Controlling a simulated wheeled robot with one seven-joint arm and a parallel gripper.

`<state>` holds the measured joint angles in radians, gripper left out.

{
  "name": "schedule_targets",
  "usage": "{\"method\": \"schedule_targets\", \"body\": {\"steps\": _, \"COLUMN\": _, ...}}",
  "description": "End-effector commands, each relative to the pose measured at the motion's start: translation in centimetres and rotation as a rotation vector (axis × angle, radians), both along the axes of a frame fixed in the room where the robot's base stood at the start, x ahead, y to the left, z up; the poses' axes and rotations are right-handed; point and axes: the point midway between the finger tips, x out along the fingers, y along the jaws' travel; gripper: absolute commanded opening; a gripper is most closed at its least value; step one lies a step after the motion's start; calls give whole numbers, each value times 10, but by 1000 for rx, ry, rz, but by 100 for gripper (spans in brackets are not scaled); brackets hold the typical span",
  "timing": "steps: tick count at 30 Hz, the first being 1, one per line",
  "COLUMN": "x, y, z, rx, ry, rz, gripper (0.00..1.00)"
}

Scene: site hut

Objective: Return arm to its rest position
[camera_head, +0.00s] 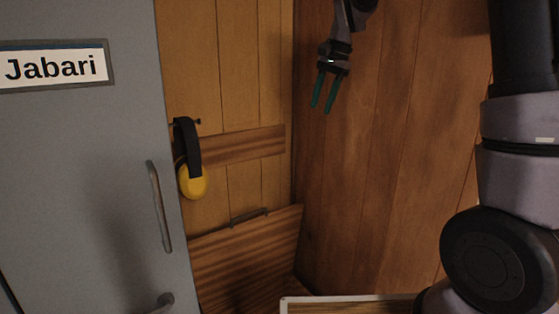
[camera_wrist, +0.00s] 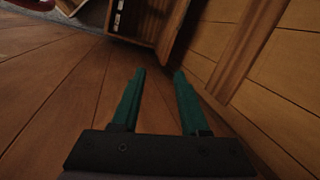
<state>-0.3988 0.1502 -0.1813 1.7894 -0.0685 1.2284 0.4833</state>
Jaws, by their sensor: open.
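My gripper (camera_head: 323,92) hangs in the air at the upper middle of the head view, in front of the brown wood-plank wall. Its two green fingers point down and stand apart, with nothing between them. In the wrist view my gripper (camera_wrist: 155,85) also shows open and empty, its fingers over bare wood planks. Part of my arm fills the right side of the head view.
A grey door (camera_head: 90,180) with a "Jabari" sign (camera_head: 55,67) and a handle stands at the left. Yellow ear defenders (camera_head: 193,183) hang from a peg on a wall board (camera_head: 245,145). A wooden panel with a handle (camera_head: 250,216) is below. A pale-edged surface (camera_head: 345,299) lies at the bottom.

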Motion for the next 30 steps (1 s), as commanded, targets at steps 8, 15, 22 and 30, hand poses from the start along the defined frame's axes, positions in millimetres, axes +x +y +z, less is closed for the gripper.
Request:
{"method": "schedule_targets", "body": {"steps": 8, "x": -88, "y": -66, "z": 48, "rx": 14, "ry": -205, "rz": 97, "gripper": 45}}
{"method": "schedule_targets", "body": {"steps": 15, "x": -168, "y": -104, "z": 54, "rx": -49, "ry": -384, "rz": 183, "gripper": 45}}
{"method": "schedule_targets", "body": {"steps": 22, "x": -225, "y": -123, "z": 40, "rx": -139, "ry": -512, "rz": 246, "gripper": 45}}
{"method": "schedule_targets", "body": {"steps": 30, "x": -244, "y": -129, "z": 30, "rx": -183, "ry": -556, "rz": 271, "gripper": 45}}
